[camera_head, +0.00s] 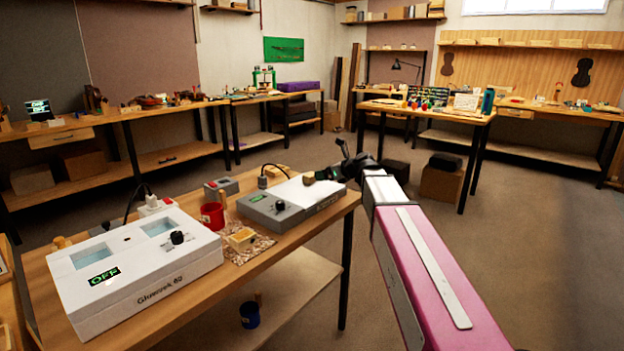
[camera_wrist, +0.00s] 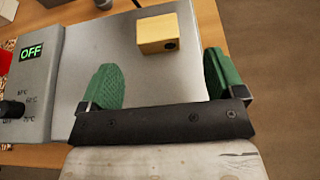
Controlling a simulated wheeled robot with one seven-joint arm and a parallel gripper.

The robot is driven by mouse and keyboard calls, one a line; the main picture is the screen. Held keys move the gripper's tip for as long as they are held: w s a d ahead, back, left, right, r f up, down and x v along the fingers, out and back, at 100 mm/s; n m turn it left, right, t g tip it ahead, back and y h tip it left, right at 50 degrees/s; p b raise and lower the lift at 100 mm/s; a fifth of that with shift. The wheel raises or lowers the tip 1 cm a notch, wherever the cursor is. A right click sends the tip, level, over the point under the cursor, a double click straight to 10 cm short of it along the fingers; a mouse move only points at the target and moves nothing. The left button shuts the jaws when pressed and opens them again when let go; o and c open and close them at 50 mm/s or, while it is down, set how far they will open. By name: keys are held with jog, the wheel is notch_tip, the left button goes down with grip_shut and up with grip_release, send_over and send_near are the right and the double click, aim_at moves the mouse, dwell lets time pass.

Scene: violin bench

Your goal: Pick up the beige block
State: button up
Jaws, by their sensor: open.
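The beige block (camera_wrist: 165,33) is a small wooden box shape with a dark round spot on its near face. In the wrist view it lies on the grey plate (camera_wrist: 110,50) of a device, apart from the fingers. My gripper (camera_wrist: 158,85) is open, with two green pads spread wide and nothing between them. The block lies beyond the fingertips, between the pads but closer to the right one. In the head view my gripper (camera_head: 322,175) is over the right end of the same device (camera_head: 300,208).
The device has an OFF display (camera_wrist: 31,53) and a dark knob at its left. Open floor lies to the right.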

aim_at(312, 175)
jog(key=x, duration=0.6)
jog(key=shift+w+a, duration=0.15)
jog(key=shift+a, duration=0.2)
jog(key=c, duration=1)
